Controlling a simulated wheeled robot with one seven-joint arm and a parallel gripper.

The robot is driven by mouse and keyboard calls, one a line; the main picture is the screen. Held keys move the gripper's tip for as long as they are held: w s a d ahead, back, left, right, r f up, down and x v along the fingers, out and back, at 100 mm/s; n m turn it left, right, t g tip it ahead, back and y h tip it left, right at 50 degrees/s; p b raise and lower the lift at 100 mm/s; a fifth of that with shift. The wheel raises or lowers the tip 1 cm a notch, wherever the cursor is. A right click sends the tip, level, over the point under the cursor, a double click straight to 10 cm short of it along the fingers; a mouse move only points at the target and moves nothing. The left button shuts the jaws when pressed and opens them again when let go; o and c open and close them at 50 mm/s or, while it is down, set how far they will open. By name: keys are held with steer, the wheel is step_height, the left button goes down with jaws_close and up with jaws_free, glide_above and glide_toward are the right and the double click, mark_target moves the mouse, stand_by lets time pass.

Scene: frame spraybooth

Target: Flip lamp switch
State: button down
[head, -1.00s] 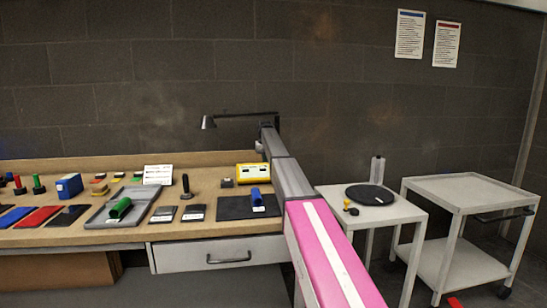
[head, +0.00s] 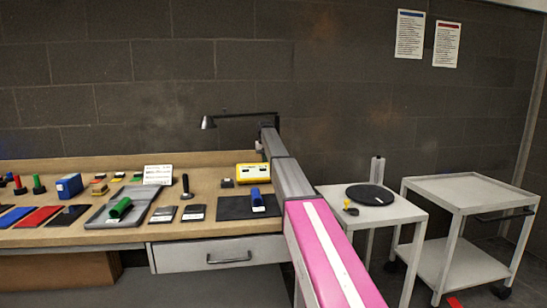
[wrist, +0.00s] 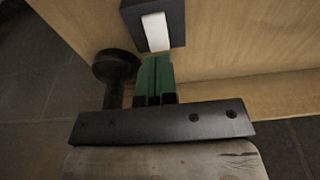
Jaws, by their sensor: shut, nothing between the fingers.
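The lamp switch (wrist: 156,32), a white rocker in a dark square housing (wrist: 178,12), is at the top middle of the wrist view, on the wooden bench top. My gripper (wrist: 155,62) has green fingertips and is shut and empty. Its tips point at the near edge of the switch; I cannot tell whether they touch it. The black desk lamp (head: 209,122) stands at the back of the bench in the head view, its arm reaching left. In the head view my arm hides my gripper and the switch.
A round black lamp base or knob (wrist: 115,66) is just left of my fingers. The wooden bench (head: 225,187) holds a yellow device (head: 252,171), a blue cylinder (head: 257,197) on a dark mat and a grey tray (head: 96,220). A white side table (head: 400,212) and a cart (head: 470,188) stand right.

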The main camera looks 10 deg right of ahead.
steer(key=shift+f, duration=1.25)
stand_by(0.8)
steer(key=shift+r, duration=0.1)
steer(key=shift+r, duration=3.4)
